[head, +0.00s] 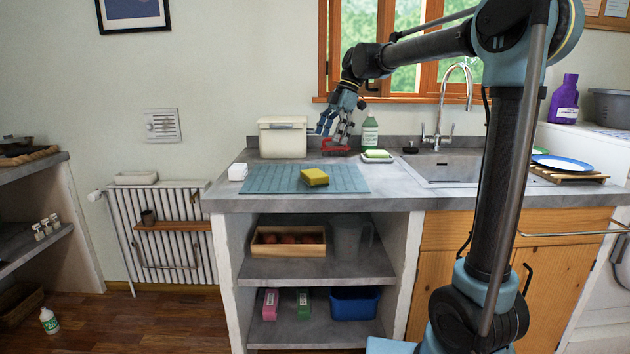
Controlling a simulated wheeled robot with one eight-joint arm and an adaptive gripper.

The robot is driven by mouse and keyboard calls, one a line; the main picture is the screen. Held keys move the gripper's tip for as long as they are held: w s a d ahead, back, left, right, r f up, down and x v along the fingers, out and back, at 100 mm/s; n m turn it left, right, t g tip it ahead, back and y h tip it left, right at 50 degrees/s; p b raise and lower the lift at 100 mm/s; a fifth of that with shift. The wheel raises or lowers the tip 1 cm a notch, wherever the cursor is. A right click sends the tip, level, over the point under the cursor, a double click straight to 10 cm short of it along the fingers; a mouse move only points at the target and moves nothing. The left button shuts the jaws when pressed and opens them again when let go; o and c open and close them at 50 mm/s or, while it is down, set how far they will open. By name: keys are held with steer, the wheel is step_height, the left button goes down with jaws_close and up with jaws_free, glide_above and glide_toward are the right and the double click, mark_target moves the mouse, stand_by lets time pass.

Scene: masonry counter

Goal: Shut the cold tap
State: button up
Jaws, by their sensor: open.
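The chrome tap (437,138) stands behind the sink, with a tall curved spout and a small lever on either side. I cannot tell which lever is the cold one, or whether water runs from the spout. My gripper (335,139) is open, pointing down over the counter, well to the left of the tap. A red object (334,148) lies just under its fingertips; I cannot tell whether they touch it. My gripper appears empty.
A green bottle (370,131) and a soap dish (377,157) stand between my gripper and the sink (448,168). A cream bin (283,137) is to the left. A yellow sponge (314,177) lies on the blue mat (265,180). My arm crosses before the window.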

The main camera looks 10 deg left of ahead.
mark_target(315, 173)
steer(key=x, duration=1.2)
steer(key=shift+w+a, duration=0.2)
steer(key=c, duration=0.8)
steer(key=shift+o, duration=0.2)
